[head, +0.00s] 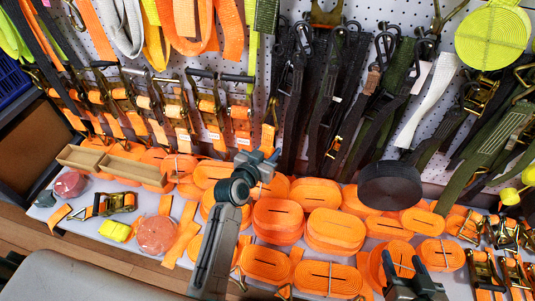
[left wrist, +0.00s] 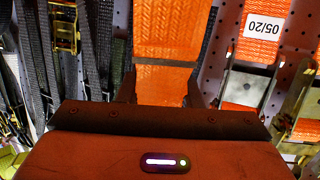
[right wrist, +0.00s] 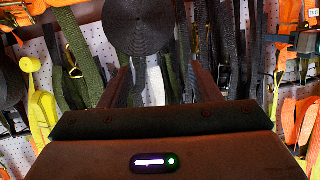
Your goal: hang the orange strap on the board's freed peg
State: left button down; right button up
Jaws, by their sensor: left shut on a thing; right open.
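My left gripper (head: 258,157) is raised in front of the lower part of the white pegboard (head: 352,105). It is shut on an orange strap (left wrist: 170,45), which runs up between its fingers in the left wrist view. In the head view an orange strap end (head: 268,136) shows just above this gripper. My right gripper (head: 403,262) is open and empty, low at the front right over the coiled straps. In the right wrist view its fingers (right wrist: 168,85) stand apart. I cannot tell which peg is the freed one.
Orange ratchet straps (head: 212,112) hang left of my left gripper, and dark straps (head: 330,90) hang right. Coiled orange straps (head: 334,231) crowd the shelf below. A black roll (head: 390,186) and a wooden tray (head: 112,165) also stand there. Little shelf is free.

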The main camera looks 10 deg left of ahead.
pick_arm(q)
jog(key=shift+w, duration=0.3)
jog(key=shift+w+f+b, duration=0.25)
jog(key=shift+w+b, duration=0.05)
jog(key=shift+w, duration=0.3)
jog(key=shift+w+f+b, duration=0.25)
jog(key=shift+w, duration=0.35)
jog(key=shift+w+f+b, duration=0.25)
jog(key=shift+w+b, duration=0.05)
jog(key=shift+w, duration=0.3)
pick_arm(e)
jog(key=w+d+r+t, duration=0.1)
jog(key=w+r+t, duration=0.3)
jog(key=r, duration=0.6)
jog(key=shift+w+t, duration=0.2)
jog(key=shift+t, duration=0.9)
pick_arm(q)
jog(key=c, duration=0.9)
grip_release()
jog(key=shift+c, duration=0.2)
pick_arm(e)
jog(key=shift+s+f, duration=0.1)
